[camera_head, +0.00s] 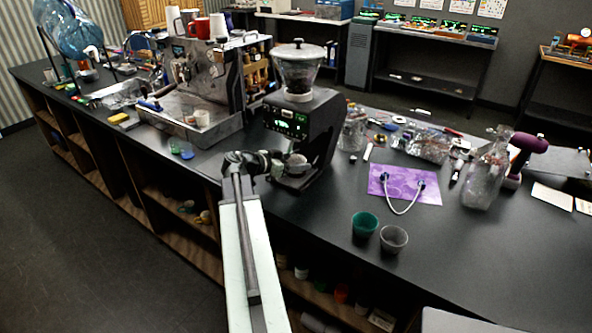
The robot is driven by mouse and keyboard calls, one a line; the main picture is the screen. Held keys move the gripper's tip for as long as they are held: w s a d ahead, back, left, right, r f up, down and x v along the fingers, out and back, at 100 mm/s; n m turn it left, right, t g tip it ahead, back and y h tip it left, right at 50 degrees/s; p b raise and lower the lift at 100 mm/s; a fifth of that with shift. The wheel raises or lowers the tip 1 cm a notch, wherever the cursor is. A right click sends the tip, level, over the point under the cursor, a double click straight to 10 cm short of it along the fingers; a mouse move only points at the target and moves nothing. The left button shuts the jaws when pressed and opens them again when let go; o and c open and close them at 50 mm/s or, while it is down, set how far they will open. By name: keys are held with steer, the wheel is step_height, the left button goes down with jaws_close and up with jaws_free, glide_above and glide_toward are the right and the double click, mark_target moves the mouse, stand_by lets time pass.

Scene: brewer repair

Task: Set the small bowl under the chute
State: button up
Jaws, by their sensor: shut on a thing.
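The grinder (318,125) is a black machine with a clear hopper on top and a green-lit panel on its front. A small pale bowl (297,161) shows at the grinder's front, low under the panel. My gripper (279,167) reaches in from the front left and is shut at the bowl's left side. The dark wrist partly hides the contact. The chute itself is in shadow and hard to make out, so I cannot tell whether the bowl is directly below it or rests on the base.
An espresso machine (205,75) stands to the left, with a small white cup (202,118) on its tray. To the right are a purple mat (404,185) with a cable, a teal cup (364,223) and a grey cup (393,239). The counter around the cups is clear.

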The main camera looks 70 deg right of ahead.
steer(key=o, duration=1.2)
steer(key=shift+c, duration=0.2)
steer(key=shift+r, duration=0.3)
steer(key=p+v, duration=0.4)
steer(key=v, duration=0.8)
steer(key=shift+f, duration=0.15)
